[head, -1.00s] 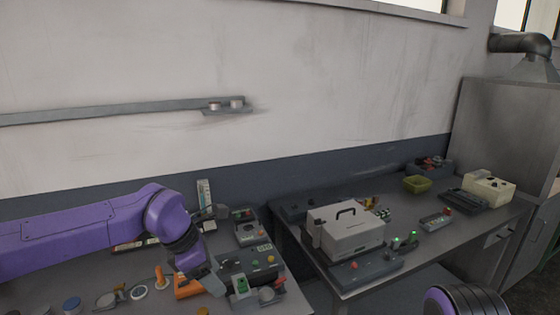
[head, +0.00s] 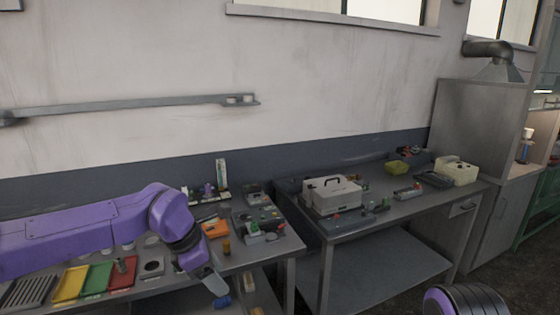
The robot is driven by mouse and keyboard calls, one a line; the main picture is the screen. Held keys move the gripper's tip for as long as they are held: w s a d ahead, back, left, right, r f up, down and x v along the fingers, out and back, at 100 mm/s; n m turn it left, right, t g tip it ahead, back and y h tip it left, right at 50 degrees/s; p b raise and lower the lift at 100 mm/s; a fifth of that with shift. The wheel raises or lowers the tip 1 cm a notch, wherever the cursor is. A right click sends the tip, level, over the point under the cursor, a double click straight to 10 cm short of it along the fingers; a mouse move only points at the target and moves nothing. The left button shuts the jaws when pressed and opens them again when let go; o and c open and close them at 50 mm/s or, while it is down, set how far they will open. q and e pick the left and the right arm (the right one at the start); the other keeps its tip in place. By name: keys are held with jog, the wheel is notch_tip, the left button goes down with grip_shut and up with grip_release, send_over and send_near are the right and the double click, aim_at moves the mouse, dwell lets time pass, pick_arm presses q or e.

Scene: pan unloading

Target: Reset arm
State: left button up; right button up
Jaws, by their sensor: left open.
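My left arm comes in from the left, purple, over the left workbench (head: 291,246). Its gripper (head: 215,284) hangs low at the bench's front edge with nothing visible between its fingers. The fingers are small and partly overlapping in the view. My right gripper is out of view; only a dark and purple rounded part of my right arm shows at the bottom right.
The left bench holds yellow, green and red trays (head: 122,274), an orange item (head: 215,229) and control boxes (head: 258,222). Floor shows at right.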

pick_arm(q)
jog(key=s+a+f+m+t+y+b, duration=0.2)
jog(key=a+f+y, duration=0.2)
jog(key=f, duration=0.9)
jog(key=s+a+f+m+t+y+b, duration=0.2)
jog(key=a+f+y, duration=0.15)
jog(key=f, duration=0.95)
jog(key=s+a+f+m+g+b, duration=0.1)
jog(key=s+a+f+m+b, duration=0.2)
jog(key=s+f, duration=0.5)
jog(key=s+a+f+m+b, duration=0.3)
jog(key=s+f+m, duration=0.2)
jog(key=s+f, duration=0.3)
jog(key=s+a+f+m+g+b, duration=0.1)
jog(key=s+a+f+m+b, duration=0.1)
jog(key=s+f, duration=0.6)
jog(key=s+m+b, duration=0.1)
jog(key=s+m, duration=0.1)
jog(key=s, duration=0.1)
jog(key=shift+s+a+f+g, duration=0.2)
jog(key=shift+a+g, duration=0.1)
jog(key=shift+a, duration=0.1)
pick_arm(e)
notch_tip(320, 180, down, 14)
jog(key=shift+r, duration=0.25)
